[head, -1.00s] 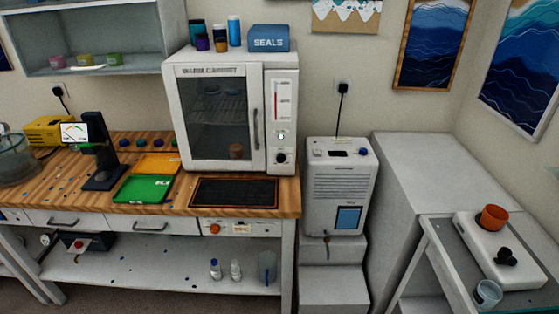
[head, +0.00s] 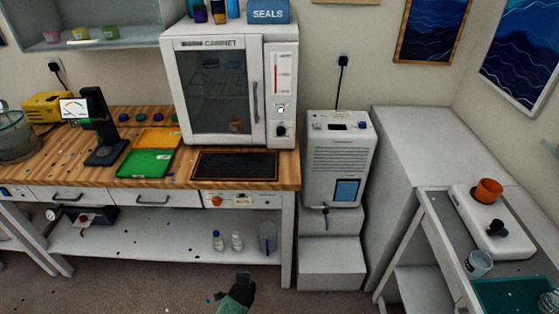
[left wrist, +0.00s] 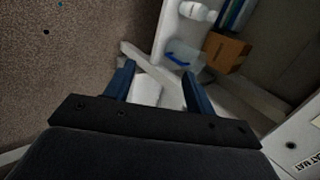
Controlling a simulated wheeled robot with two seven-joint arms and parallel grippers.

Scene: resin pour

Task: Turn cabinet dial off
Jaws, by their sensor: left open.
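The white warm cabinet (head: 185,95) stands on the wooden bench in the head view, its glass door shut. Its dark dial (head: 281,131) is on the right panel, below a red gauge and a small lit indicator. The dial's exact setting is too small to read. A gripper, apparently my left one (head: 240,282), shows at the bottom of the head view, low in front of the bench and well below the dial. In the left wrist view my left gripper (left wrist: 158,92) is open, with nothing between its blue fingers. My right gripper is not in view.
The heat mat (head: 235,166) lies on the bench before the cabinet. A white dehumidifier-like unit (head: 335,160) stands right of the bench on white steps (head: 332,262).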

